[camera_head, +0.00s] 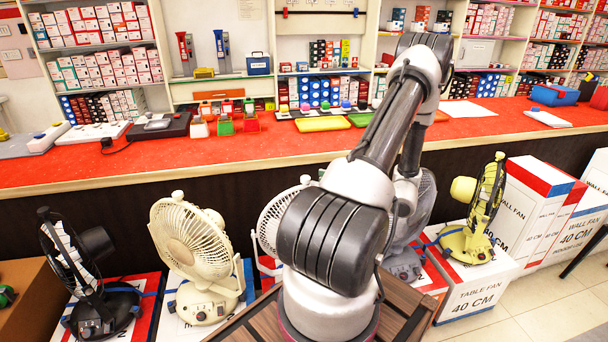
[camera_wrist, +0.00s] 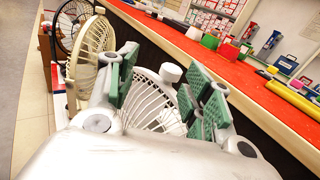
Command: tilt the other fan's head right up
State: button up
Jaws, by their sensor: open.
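Several table fans stand in a row before the red counter. A black fan (camera_head: 80,270) is at far left with its head tilted. A cream fan (camera_head: 192,240) stands beside it. A white fan (camera_head: 272,222) is partly hidden behind my arm; a grey fan (camera_head: 408,255) is also partly covered. A yellow-green fan (camera_head: 484,210) at right is seen edge-on, its head upright. My gripper (camera_wrist: 162,90) is open and empty, its green-padded fingers either side of the white fan's grille (camera_wrist: 150,108) in the wrist view; contact cannot be told. The black (camera_wrist: 70,22) and cream (camera_wrist: 90,55) fans show beyond.
The red counter (camera_head: 250,150) runs behind the fans, with trays and boxes on it. Fan cartons (camera_head: 475,290) stand under and beside the fans. A brown slatted surface (camera_head: 400,300) lies around my arm's base. Tiled floor (camera_head: 540,310) is clear at lower right.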

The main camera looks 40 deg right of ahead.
aim_at(305, 177)
jog(key=shift+m+t+h, duration=0.4)
jog(key=shift+m+h, duration=0.3)
jog(key=w, duration=0.2)
jog(key=w+f, duration=0.1)
jog(key=w, duration=0.4)
jog(key=shift+a+f, duration=0.2)
jog(key=shift+a, duration=0.05)
jog(key=shift+c, duration=0.2)
grip_shut()
